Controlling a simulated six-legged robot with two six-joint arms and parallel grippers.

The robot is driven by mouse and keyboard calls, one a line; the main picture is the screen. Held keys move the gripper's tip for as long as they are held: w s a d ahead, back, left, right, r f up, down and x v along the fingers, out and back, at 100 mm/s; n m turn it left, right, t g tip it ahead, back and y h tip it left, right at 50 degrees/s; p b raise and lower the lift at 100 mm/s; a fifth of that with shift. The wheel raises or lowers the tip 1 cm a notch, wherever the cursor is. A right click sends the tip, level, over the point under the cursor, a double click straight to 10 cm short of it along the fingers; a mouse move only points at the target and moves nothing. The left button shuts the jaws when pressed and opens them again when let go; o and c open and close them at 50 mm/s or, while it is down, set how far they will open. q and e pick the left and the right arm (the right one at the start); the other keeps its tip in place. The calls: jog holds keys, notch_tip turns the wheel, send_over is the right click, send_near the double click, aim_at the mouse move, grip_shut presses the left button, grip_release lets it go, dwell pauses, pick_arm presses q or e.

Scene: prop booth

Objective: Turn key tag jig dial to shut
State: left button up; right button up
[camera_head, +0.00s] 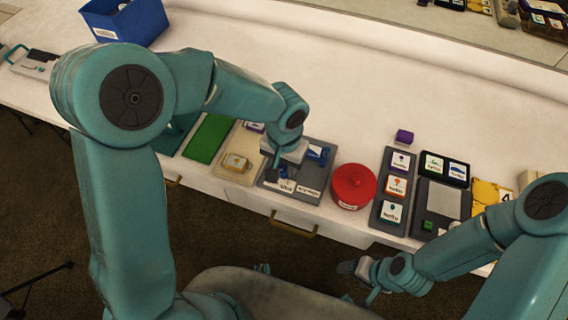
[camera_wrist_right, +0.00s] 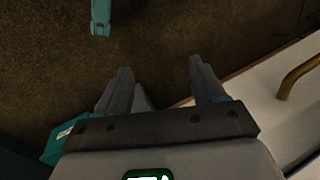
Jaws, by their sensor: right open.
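A dark grey jig board (camera_head: 325,172) lies near the table's front edge, with blue parts (camera_head: 318,153) on it and two white labels (camera_head: 308,190) along its front. The labels are too small to read surely. My left gripper (camera_head: 277,172) points down over the board's left part, by a small dark blue piece. It hides whatever lies under it, so I cannot make out the dial or its setting, nor whether the jaws touch anything. My right gripper (camera_wrist_right: 162,85) is open and empty in the right wrist view, over the floor in front of the table.
A red round lidded tub (camera_head: 353,187) stands right of the board. Farther right are a grey tray of labelled blocks (camera_head: 378,214) and a purple block (camera_head: 404,136). A beige board (camera_head: 225,172) and green mat (camera_head: 208,140) lie left. A blue bin (camera_head: 140,28) stands at the back left. The table's middle is clear.

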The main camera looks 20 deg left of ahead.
pick_arm(q)
jog(key=shift+f+n+b, duration=0.1)
jog(key=shift+n+b, duration=0.7)
jog(key=shift+b, duration=0.05)
jog(key=shift+n+b, duration=1.1)
jog(key=shift+n, duration=0.1)
jog(key=n+b, duration=0.2)
jog(key=n, duration=0.1)
jog(key=shift+n, duration=0.4)
jog(key=n+b, duration=0.2)
jog(key=n, duration=0.1)
jog(key=shift+n, duration=0.3)
jog(key=n+b, duration=0.1)
jog(key=n, duration=0.3)
jog(key=shift+b, duration=0.3)
jog(key=shift+r+n+b, duration=0.15)
jog(key=shift+n+b, duration=0.1)
jog(key=shift+n, duration=0.9)
jog(key=shift+r+n+b, duration=0.1)
jog(key=shift+n+b, duration=0.15)
jog(key=shift+n, duration=0.9)
jog(key=shift+w, duration=0.1)
jog(key=o, duration=1)
